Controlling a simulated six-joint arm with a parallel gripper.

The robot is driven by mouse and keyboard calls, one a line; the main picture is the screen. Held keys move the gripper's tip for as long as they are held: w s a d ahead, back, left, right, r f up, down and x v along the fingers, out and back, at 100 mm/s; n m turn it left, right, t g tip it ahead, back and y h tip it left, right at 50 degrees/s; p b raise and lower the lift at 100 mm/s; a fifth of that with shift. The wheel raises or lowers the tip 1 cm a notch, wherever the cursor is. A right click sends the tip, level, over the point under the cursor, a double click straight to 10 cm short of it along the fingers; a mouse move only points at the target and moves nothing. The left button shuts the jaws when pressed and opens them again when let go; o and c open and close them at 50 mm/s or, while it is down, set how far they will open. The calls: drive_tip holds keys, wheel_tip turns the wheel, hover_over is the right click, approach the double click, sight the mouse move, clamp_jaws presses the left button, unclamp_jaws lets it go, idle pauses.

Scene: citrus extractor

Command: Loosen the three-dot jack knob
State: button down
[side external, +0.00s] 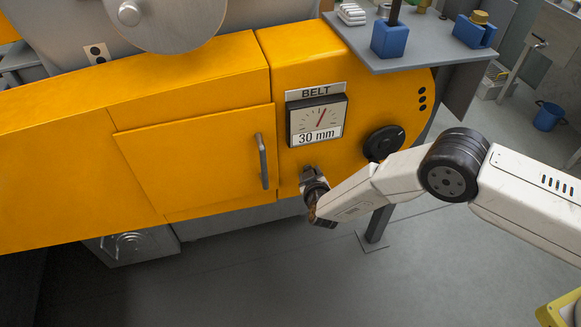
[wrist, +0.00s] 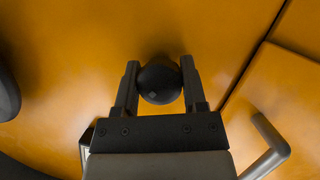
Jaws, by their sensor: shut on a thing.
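My gripper (side external: 311,180) is at the yellow machine front, below the gauge, and mostly hides what it holds in the side view. In the wrist view my gripper (wrist: 160,80) has one finger on each side of a small round black knob (wrist: 160,85) and is shut on it. No three-dot mark can be made out on this knob. A larger black dial knob (side external: 384,143) sits up and to the right in the side view. Three black dots (side external: 422,99) mark the yellow panel above and right of that dial knob.
A gauge (side external: 317,120) labelled BELT and 30 mm is above my gripper. A yellow door with a grey handle (side external: 262,161) is to the left; the handle (wrist: 268,150) also shows in the wrist view. A grey shelf (side external: 425,52) with blue holders juts out above right.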

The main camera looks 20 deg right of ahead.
drive_tip(key=n+t+h, duration=0.1)
drive_tip(key=n+h, duration=0.1)
drive_tip(key=n, duration=0.2)
drive_tip(key=shift+n+h, duration=0.3)
drive_tip(key=shift+h, duration=0.1)
drive_tip(key=shift+w+r, duration=0.1)
idle(0.4)
drive_tip(key=shift+c, duration=0.7)
unclamp_jaws()
drive_tip(key=shift+s, duration=0.2)
drive_tip(key=v, duration=0.7)
drive_tip(key=shift+s, duration=0.2)
